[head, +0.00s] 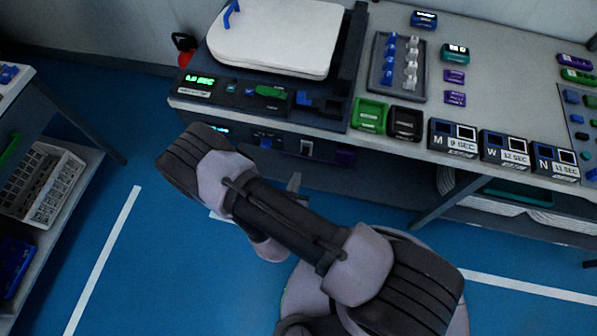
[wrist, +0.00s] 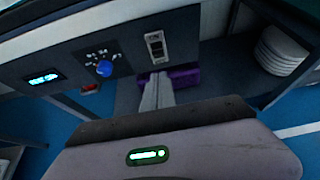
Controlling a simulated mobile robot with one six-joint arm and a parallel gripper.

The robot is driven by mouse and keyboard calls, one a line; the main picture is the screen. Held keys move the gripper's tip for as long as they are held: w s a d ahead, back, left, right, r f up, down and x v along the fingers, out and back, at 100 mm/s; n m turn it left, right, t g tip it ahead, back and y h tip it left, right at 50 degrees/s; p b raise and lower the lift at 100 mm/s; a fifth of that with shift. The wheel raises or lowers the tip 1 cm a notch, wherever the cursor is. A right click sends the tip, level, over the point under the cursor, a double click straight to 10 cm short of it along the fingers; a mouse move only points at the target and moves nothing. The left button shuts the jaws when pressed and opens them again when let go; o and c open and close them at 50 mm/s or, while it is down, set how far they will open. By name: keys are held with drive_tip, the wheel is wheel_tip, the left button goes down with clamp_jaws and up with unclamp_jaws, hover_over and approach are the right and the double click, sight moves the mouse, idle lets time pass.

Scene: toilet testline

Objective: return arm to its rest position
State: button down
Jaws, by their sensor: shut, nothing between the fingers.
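My arm stretches across the middle of the head view, in front of the test bench, over the blue floor. My gripper (wrist: 158,84) shows in the wrist view as two grey fingers pressed together, with nothing between them. In the head view only a small grey part of my gripper (head: 295,180) shows past the arm, below the bench front; the arm hides the rest. The fingers point toward the bench's lower front and overlap a purple block (wrist: 184,78) in the picture. I cannot tell how far apart they are.
The test bench front carries a blue knob (wrist: 104,68), a lit display (wrist: 43,78) and a rocker switch (wrist: 156,45). A white toilet lid (head: 275,38) lies on top. Green (head: 369,115) and black bins stand at the table edge. A side shelf (head: 95,168) stands left; blue floor between is clear.

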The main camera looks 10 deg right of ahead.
drive_tip(key=shift+s+a+r, duration=0.1)
drive_tip(key=shift+s+r, duration=0.25)
drive_tip(key=shift+r, duration=0.05)
